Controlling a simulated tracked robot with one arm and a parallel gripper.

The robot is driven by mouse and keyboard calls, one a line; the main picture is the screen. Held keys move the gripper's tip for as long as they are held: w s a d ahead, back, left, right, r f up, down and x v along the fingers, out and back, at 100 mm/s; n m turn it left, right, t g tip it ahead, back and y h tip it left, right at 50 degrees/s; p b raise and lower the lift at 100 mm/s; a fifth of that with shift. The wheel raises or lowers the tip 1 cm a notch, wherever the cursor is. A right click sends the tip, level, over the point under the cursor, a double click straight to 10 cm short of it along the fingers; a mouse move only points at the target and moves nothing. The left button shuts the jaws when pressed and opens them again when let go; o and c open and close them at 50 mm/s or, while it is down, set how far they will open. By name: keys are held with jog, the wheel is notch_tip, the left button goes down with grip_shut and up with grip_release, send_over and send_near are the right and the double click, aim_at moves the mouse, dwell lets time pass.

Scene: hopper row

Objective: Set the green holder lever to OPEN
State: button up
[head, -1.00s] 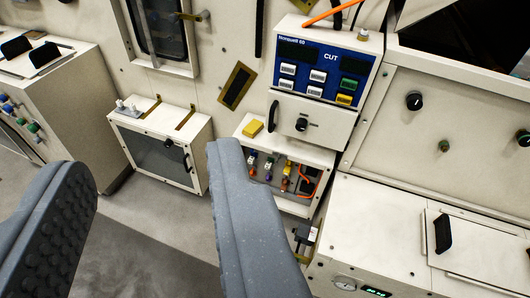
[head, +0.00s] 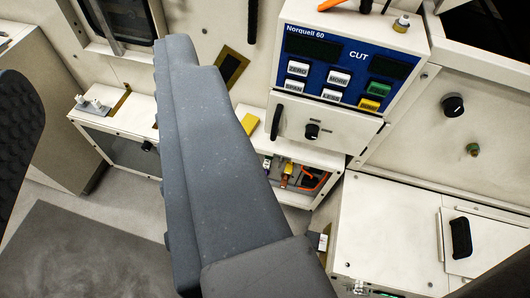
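My gripper (head: 98,75) is open and empty, its two grey fingers wide apart. The left finger is cut off by the picture's left edge, and the right finger stands large before the row of machines. Small coloured levers (head: 286,177) sit in an open bay under the blue-panelled machine, just right of my right finger.
The blue panel (head: 346,65) reads "Norquell 60" and "CUT". A drawer front (head: 345,130) with a black handle lies below it. A yellow block (head: 250,123) sits above the bay. A low cabinet (head: 118,112) stands at left; a white cabinet (head: 400,215) stands at right. Floor is clear at lower left.

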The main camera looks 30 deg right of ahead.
jog(key=w+f+m+b, duration=0.1)
jog(key=w+f+m, duration=0.2)
jog(key=w+f, duration=2.3)
jog(key=w+d+f+m+h, duration=0.1)
jog(key=w+d+f+h, duration=0.15)
jog(key=f, duration=0.65)
jog(key=w+d+f+m+h+b, duration=0.1)
jog(key=d+f, duration=0.2)
jog(key=f, duration=0.6)
jog(key=w+d+f+m+h, duration=0.2)
jog(key=d+f, duration=0.1)
jog(key=f, duration=0.6)
jog(key=s+d+f+h, duration=0.2)
jog(key=s+d+f, duration=0.15)
jog(key=f, duration=0.55)
jog(key=s+d+f+h, duration=0.3)
jog(key=s+f, duration=0.2)
jog(key=f, duration=0.5)
jog(key=shift+y, duration=0.25)
jog(key=b+x, duration=0.2)
jog(key=x, duration=0.5)
jog(key=b+x, duration=0.2)
jog(key=x, duration=0.5)
jog(key=shift+s+d+f, duration=0.1)
jog(key=shift+d+f, duration=0.05)
